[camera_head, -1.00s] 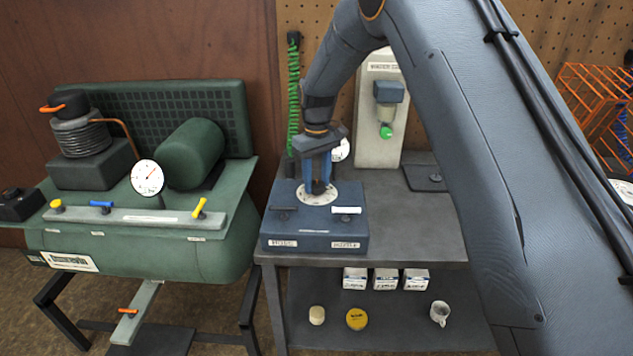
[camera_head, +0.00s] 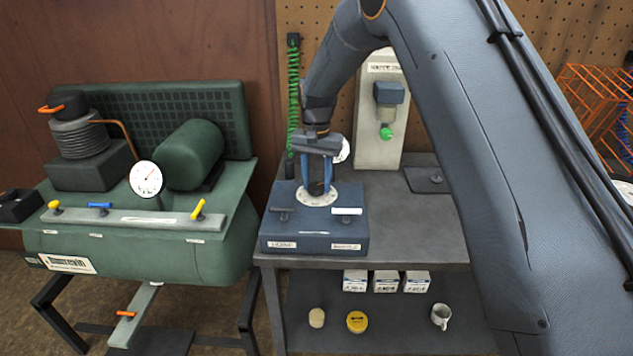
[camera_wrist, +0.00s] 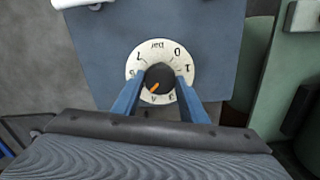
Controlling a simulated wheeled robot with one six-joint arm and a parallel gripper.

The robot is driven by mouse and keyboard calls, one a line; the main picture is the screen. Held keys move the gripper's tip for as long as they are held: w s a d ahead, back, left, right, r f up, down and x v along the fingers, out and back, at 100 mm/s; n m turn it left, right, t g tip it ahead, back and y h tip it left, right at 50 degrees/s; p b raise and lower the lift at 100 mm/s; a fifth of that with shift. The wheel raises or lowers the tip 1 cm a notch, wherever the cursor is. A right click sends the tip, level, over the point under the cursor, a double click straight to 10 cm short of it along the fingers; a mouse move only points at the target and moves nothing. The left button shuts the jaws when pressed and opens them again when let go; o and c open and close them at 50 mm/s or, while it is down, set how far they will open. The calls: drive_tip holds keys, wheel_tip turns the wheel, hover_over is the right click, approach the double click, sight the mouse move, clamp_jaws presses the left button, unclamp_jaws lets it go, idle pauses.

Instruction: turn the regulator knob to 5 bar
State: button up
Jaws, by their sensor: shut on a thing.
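The regulator knob (camera_wrist: 160,78) is black with an orange pointer mark. It sits at the middle of a white round dial (camera_wrist: 146,55) marked "bar". The dial also shows in the head view (camera_head: 303,198), on top of a dark blue box (camera_head: 300,229). My gripper (camera_wrist: 158,84) is shut on the knob from above, with one blue finger on each side. In the wrist view the orange mark points to the lower left. The fingers cover part of the scale, so I cannot tell exactly which number it meets.
A white-handled lever (camera_head: 346,211) and a dark lever (camera_head: 283,210) are on the box, close to my gripper. A round gauge (camera_head: 342,150) stands partly hidden behind my gripper. The green compressor (camera_head: 180,262) is at the left.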

sight(317, 186)
drive_tip(key=shift+m, duration=1.1)
drive_tip(key=shift+r, duration=0.1)
drive_tip(key=o, duration=1)
drive_tip(key=shift+r+b, duration=1.05)
drive_tip(key=shift+r, duration=2.8)
